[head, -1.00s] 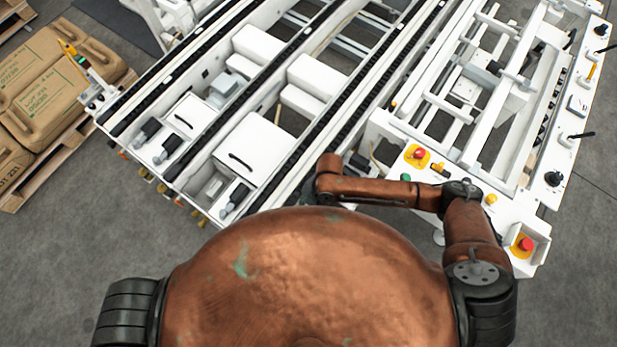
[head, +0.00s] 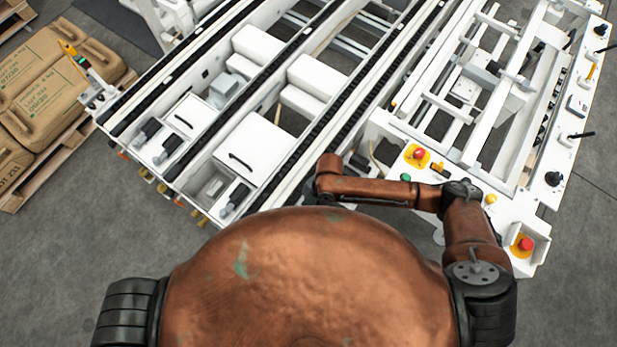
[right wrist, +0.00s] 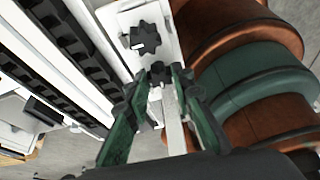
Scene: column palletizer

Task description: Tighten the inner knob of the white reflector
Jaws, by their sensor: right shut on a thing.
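In the right wrist view, my right gripper (right wrist: 161,84) has its green fingers closed around a small black knob (right wrist: 158,71). The fingers hide part of this knob. A second, star-shaped black knob (right wrist: 145,38) sits just beyond it, apart from the fingers, on a white plate (right wrist: 122,16) that appears to be the white reflector. In the head view my right arm bends back toward my body, and its gripper is hidden there. My left gripper does not show in either view.
The white conveyor frame (head: 262,200) with black chain rails lies ahead. Two red emergency buttons (head: 419,154) (head: 526,244) are close to my right arm. Brown sacks (head: 50,85) lie on a pallet at the left. My rounded copper body is close beside the gripper.

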